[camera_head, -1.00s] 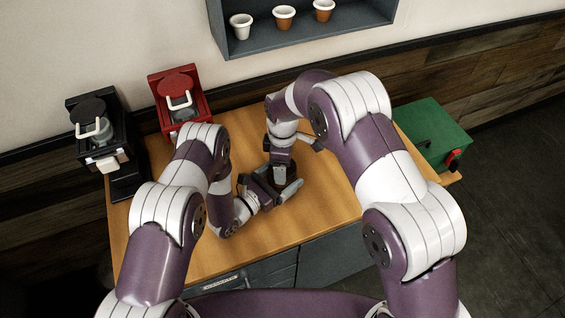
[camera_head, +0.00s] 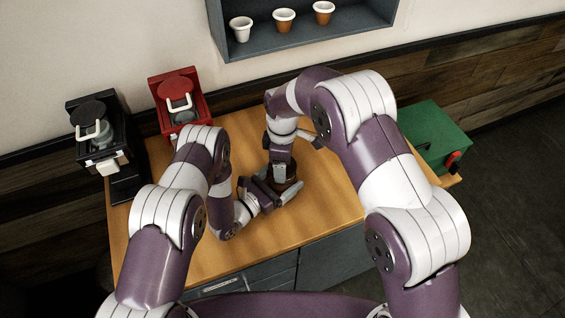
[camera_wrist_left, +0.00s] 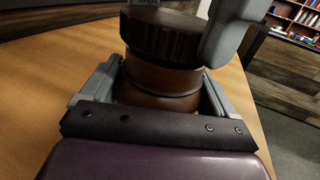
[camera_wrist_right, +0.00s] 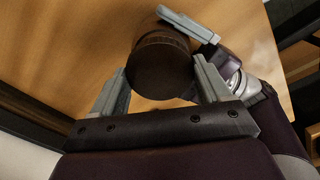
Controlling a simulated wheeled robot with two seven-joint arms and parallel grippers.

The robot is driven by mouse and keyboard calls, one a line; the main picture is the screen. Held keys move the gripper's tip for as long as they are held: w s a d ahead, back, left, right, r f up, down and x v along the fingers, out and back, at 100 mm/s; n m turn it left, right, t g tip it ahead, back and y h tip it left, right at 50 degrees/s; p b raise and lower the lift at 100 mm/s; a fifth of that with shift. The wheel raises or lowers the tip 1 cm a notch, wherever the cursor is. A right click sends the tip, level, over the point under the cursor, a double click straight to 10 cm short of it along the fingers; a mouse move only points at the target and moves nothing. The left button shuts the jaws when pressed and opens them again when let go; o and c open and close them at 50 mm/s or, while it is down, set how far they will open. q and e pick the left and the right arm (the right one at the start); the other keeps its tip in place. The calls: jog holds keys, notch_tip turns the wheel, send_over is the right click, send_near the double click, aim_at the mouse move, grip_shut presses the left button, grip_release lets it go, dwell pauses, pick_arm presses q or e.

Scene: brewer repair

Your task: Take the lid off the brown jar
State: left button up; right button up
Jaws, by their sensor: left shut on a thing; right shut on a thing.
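The brown jar (camera_wrist_left: 155,85) stands on the wooden table, and it is mostly hidden by my grippers in the head view (camera_head: 293,189). Its dark, ribbed lid (camera_wrist_left: 163,38) sits on top, with no clear gap below it. The lid's round top shows in the right wrist view (camera_wrist_right: 160,70). My left gripper (camera_head: 276,194) is shut around the jar's body from the side, low over the table. My right gripper (camera_head: 282,172) points down from above and is shut on the lid. One right finger (camera_wrist_left: 232,30) shows beside the lid in the left wrist view.
A black brewer (camera_head: 100,140) and a red brewer (camera_head: 178,100) stand at the table's back left. A green box (camera_head: 430,130) is at the right. Several cups (camera_head: 284,19) stand in a wall shelf (camera_head: 330,38). The wooden table (camera_head: 325,205) is clear around the jar.

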jog(key=shift+r, duration=0.3)
notch_tip(320, 180, up, 4)
jog(key=shift+f, duration=0.1)
pick_arm(q)
jog(key=o, duration=1.8)
